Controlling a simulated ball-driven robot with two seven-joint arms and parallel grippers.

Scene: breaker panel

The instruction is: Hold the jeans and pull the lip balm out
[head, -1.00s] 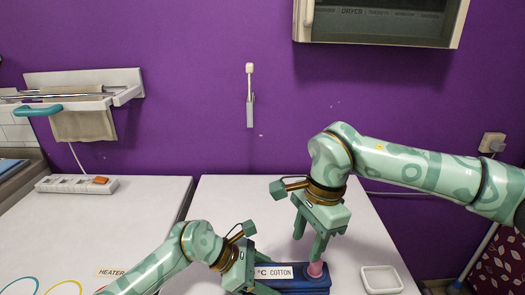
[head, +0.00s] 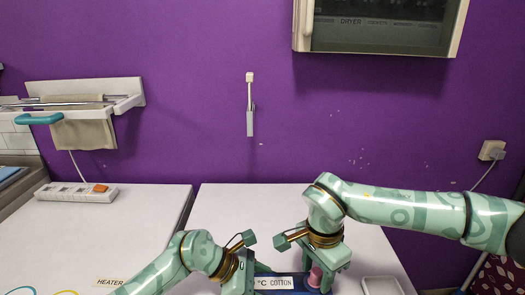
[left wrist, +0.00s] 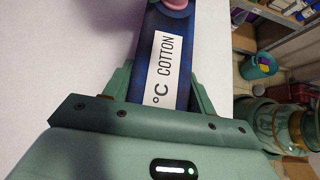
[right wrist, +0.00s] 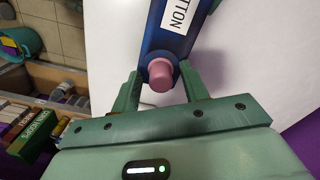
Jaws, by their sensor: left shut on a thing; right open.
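The jeans (head: 300,284) are a long dark blue bundle with a white label reading "°C COTTON", lying at the table's front. My left gripper (head: 250,281) is shut across their left end; its fingers also flank the bundle in the left wrist view (left wrist: 160,92). The pink lip balm (head: 315,277) sticks out of the right end of the jeans. In the right wrist view, the lip balm (right wrist: 160,74) lies between the two spread fingers of my right gripper (right wrist: 161,84), with gaps at both sides. How deep the lip balm sits is hidden.
A small white tray (head: 381,286) stands on the table just right of my right gripper. A power strip (head: 75,193) and a "HEATER" label (head: 111,282) are on the left table. The white table (head: 235,215) behind the jeans is clear.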

